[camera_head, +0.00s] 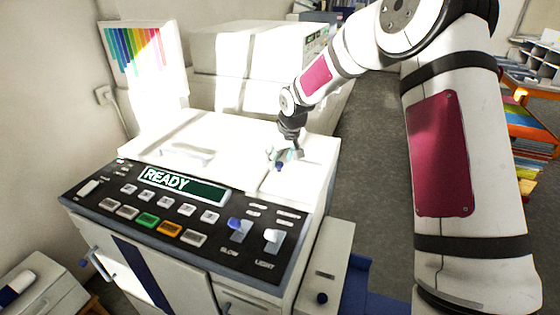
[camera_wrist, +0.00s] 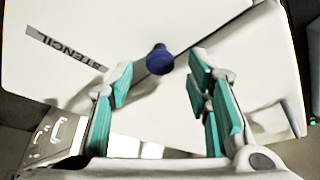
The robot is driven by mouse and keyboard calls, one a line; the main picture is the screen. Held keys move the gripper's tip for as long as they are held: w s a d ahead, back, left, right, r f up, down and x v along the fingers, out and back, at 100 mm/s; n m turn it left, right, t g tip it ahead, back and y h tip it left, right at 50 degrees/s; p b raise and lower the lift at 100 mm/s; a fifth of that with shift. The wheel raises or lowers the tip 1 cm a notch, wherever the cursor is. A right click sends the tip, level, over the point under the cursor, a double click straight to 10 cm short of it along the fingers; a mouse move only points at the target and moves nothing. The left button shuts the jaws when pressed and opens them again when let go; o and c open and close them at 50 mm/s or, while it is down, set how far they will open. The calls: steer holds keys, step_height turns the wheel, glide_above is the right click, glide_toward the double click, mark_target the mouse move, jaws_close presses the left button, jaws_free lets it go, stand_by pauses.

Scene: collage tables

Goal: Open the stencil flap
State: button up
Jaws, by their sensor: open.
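The stencil flap (camera_wrist: 90,25) is a flat white panel on top of the white duplicating machine (camera_head: 235,140). It bears a dark STENCIL label (camera_wrist: 65,48) in the wrist view and seems to lie flat. A round dark blue knob (camera_wrist: 160,60) sits near a seam at the panel's edge; it also shows as a small blue spot in the head view (camera_head: 278,167). My gripper (camera_wrist: 160,82) is open, pointing down over the machine top, its teal-padded fingers on either side of the knob's line. The knob appears just beyond the fingertips; contact cannot be told.
The machine's front panel has a READY display (camera_head: 183,185), several buttons and two levers (camera_head: 240,229). A larger white machine (camera_head: 245,65) stands behind. A colour-striped chart (camera_head: 142,50) is at the back left.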

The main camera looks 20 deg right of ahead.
steer(key=shift+x, duration=0.8)
steer(key=shift+c, duration=0.4)
jaws_close()
